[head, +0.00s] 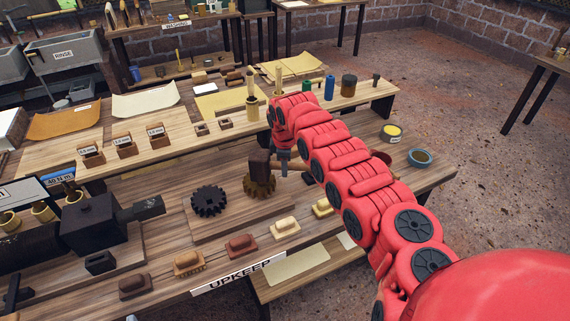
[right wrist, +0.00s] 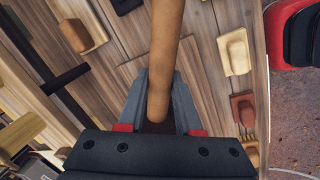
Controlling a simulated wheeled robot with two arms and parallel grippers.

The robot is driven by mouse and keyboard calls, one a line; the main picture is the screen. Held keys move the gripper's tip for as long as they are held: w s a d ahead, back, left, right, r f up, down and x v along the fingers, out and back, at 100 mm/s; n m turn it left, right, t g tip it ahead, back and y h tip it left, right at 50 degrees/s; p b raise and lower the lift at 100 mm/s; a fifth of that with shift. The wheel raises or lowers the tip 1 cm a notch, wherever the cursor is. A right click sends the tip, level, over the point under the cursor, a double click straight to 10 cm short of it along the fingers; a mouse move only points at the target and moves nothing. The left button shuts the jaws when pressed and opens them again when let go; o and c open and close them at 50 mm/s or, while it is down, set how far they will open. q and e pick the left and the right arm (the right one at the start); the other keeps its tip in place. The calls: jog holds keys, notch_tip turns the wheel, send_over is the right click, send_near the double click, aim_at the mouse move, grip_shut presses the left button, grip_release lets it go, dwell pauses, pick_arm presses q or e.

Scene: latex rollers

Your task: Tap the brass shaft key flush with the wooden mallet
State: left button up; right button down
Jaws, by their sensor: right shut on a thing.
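My right gripper (head: 284,165) is shut on the handle of the wooden mallet. The mallet's dark brown head (head: 260,163) is just left of the gripper, over or in front of the brass gear (head: 261,188); I cannot tell whether they touch. In the right wrist view the round tan handle (right wrist: 166,50) runs between the two grey fingers (right wrist: 158,102) and out of the top of the picture. A black gear (head: 208,201) lies on a wooden board (head: 225,226) beside the brass one. I cannot make out the brass shaft key. My left gripper is not in view.
Several brush-like blocks (head: 241,245) line the bench front by the UPKEEP sign (head: 238,273). A dark machine (head: 100,222) stands at the left. A raised shelf (head: 190,142) behind holds labelled wooden blocks, bottles and cloths. A bowl (head: 420,157) and a yellow tin (head: 391,133) are at the right.

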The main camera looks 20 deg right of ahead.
jog(key=shift+w+f, duration=0.1)
jog(key=shift+f, duration=0.5)
jog(key=shift+r, duration=0.1)
jog(key=shift+f, duration=0.2)
jog(key=shift+d+r, duration=0.1)
jog(key=shift+r, duration=1.4)
jog(key=shift+r, duration=0.1)
jog(key=shift+r+p, duration=0.5)
jog(key=shift+r, duration=2.4)
